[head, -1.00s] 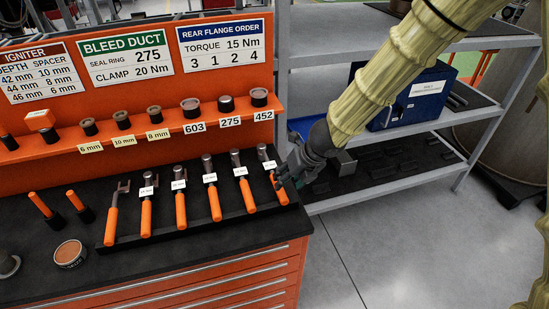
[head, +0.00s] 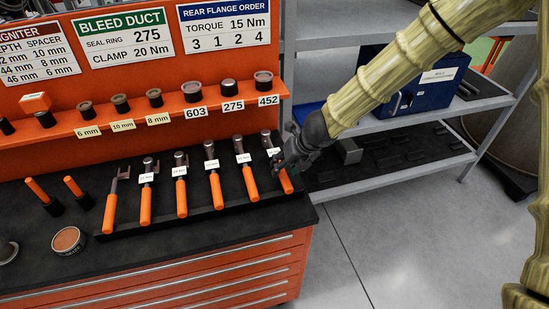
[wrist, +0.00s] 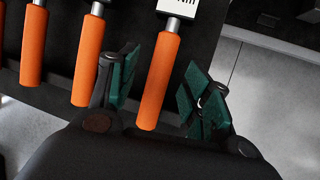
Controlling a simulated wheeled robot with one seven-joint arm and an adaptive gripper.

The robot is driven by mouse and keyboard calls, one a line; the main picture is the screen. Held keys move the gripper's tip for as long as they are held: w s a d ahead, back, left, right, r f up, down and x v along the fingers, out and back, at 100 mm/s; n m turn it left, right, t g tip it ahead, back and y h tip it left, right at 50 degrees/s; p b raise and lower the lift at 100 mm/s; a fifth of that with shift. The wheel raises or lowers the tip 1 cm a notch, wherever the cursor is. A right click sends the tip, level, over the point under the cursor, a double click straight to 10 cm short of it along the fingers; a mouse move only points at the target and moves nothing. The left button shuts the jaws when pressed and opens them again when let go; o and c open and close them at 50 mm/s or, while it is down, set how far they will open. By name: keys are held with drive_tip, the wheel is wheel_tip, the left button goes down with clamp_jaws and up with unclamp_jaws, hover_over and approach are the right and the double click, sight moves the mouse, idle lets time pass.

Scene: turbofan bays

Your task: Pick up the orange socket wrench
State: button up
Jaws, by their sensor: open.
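Several orange-handled wrenches lie side by side in a black tray (head: 120,236) on the workbench. The rightmost orange wrench (head: 286,183) is partly hidden by my gripper (head: 284,166) in the head view. In the wrist view my gripper (wrist: 163,90) is open, with green finger pads on either side of that wrench's orange handle (wrist: 158,85). The handle lies between the pads, with visible gaps on both sides. A white label sits at the top of its metal shaft. Another orange wrench (wrist: 90,62) lies just left of the left finger.
An orange back panel with a shelf (head: 180,122) of sockets and spacers stands behind the tray. Two orange-handled tools (head: 38,190) and a round tin (head: 68,240) are at the left. Grey shelving (head: 390,173) with a blue case (head: 420,92) stands at the right.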

sight(283, 170)
drive_tip(key=shift+p+x, duration=0.35)
drive_tip(key=shift+x, duration=1.9)
drive_tip(key=shift+d, duration=0.15)
drive_tip(key=shift+c, duration=0.2)
clamp_jaws()
